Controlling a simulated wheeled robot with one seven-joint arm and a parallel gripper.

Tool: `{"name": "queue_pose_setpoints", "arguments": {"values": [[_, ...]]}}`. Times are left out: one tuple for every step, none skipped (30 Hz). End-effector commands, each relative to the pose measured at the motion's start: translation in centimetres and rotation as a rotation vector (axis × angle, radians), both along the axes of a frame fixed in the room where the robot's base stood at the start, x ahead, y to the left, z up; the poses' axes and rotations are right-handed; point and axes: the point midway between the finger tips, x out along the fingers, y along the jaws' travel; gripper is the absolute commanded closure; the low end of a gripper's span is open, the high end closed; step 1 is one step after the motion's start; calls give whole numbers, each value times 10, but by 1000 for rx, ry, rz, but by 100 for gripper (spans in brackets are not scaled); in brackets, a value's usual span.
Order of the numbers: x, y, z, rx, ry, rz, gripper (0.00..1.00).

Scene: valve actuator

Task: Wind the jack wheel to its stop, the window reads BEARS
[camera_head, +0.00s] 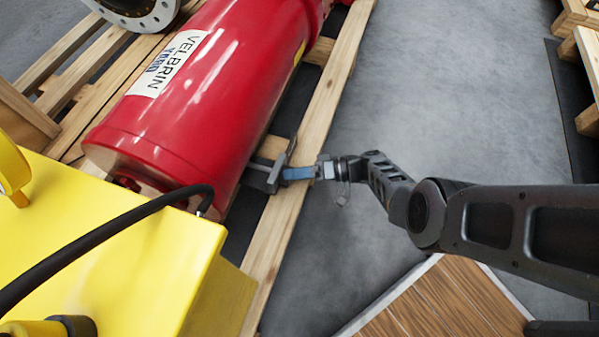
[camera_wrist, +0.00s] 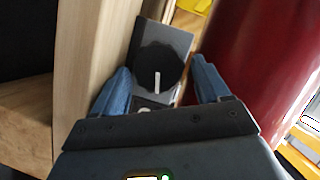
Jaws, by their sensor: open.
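In the wrist view a dark round wheel (camera_wrist: 159,66) with a white line on its face sits on a grey plate (camera_wrist: 184,42); I take it for the jack wheel. My gripper (camera_wrist: 161,66) is open, its two blue fingers apart on either side of the wheel. I cannot tell whether they touch it. A small pale patch at the near edge of the plate is partly hidden by my gripper, and no word can be read there. In the head view my gripper (camera_head: 280,174) is beside the red cylinder (camera_head: 215,85), over the pallet edge; the wheel cannot be made out there.
The red cylinder lies on a wooden pallet (camera_head: 331,90), close beside my gripper. A yellow box (camera_head: 110,255) with a black hose (camera_head: 110,222) stands at the lower left. Grey floor (camera_head: 440,90) is open to the right of the pallet. More wooden pallets (camera_head: 585,55) stand at far right.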

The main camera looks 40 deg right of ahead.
Motion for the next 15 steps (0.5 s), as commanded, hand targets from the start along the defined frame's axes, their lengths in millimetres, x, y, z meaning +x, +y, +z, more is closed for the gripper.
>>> {"name": "queue_pose_setpoints", "arguments": {"values": [[0,0,-1,-3,1,-2,16],[0,0,-1,-3,1,-2,16],[0,0,-1,-4,1,-3,16],[0,0,-1,-4,1,-3,16],[0,0,-1,-4,1,-3,16],[0,0,-2,-4,1,-3,16],[0,0,-2,-4,1,-3,16],[0,0,-2,-4,1,-3,16],[0,0,-2,-6,1,-3,16],[0,0,-2,-7,-1,-3,16],[0,0,-2,-10,-2,-2,16],[0,0,-2,-16,-7,-2,16],[0,0,-2,-22,-10,-2,16],[0,0,-2,-31,-17,-2,16],[0,0,-1,-45,-27,-3,16]]}}
